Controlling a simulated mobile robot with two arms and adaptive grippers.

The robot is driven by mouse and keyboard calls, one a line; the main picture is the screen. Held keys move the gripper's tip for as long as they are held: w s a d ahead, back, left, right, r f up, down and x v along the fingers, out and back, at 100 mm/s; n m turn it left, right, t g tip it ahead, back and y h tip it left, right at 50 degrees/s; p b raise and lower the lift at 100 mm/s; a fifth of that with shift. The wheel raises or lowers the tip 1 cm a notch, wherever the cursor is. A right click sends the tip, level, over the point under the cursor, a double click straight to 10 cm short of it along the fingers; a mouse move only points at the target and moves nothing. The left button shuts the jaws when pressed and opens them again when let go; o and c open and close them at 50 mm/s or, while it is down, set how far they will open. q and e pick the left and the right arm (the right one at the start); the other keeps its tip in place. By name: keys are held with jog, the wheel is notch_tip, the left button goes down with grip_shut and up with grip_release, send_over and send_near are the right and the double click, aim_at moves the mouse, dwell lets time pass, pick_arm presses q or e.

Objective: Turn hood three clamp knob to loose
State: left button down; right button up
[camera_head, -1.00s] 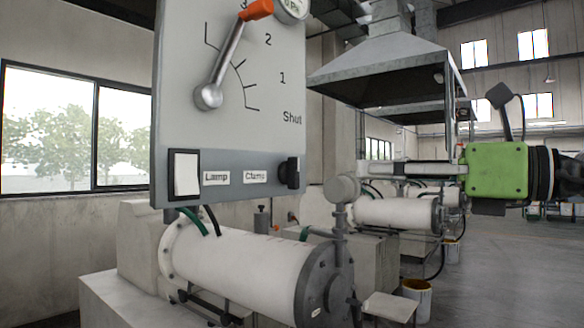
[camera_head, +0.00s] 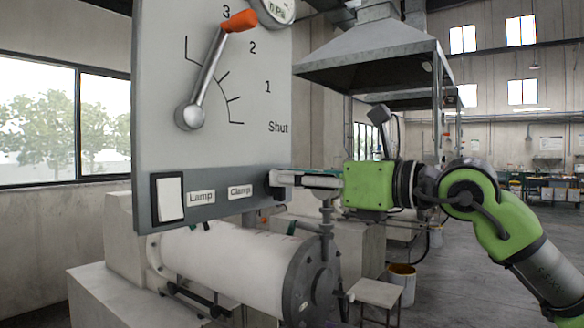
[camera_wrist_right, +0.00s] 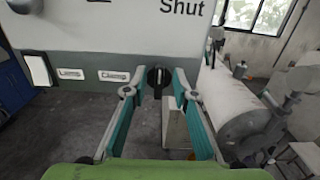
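The black clamp knob (camera_head: 274,190) sits at the lower right of the grey hood panel (camera_head: 200,125), right of the "Clamp" label (camera_head: 240,191). My right gripper (camera_head: 283,179) reaches it from the right in the head view and partly hides it. In the right wrist view the knob (camera_wrist_right: 157,78) shows between the two fingertips of the right gripper (camera_wrist_right: 157,93), its pointer bar about upright. My left gripper is not in view.
A white lamp switch (camera_head: 169,198) is at the panel's lower left. A lever with an orange grip (camera_head: 238,21) points near 3 above. A white mill cylinder (camera_head: 225,265) lies below the panel. A bucket (camera_head: 402,278) stands on the floor at the right.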

jog(key=shift+w+a, duration=0.1)
jog(key=shift+a, duration=0.1)
grip_shut()
jog(key=n+b, duration=0.2)
jog(key=n, duration=0.4)
jog(key=f+n+b, duration=0.1)
jog(key=n+b, duration=0.1)
jog(key=n, duration=0.4)
jog(key=s+n+b, duration=0.1)
jog(key=n+b, duration=0.1)
jog(key=n, duration=0.3)
jog(key=shift+s+a+f+n, duration=0.1)
jog(key=shift+a+f+n, duration=0.1)
jog(key=shift+a+n, duration=0.2)
dwell(0.7)
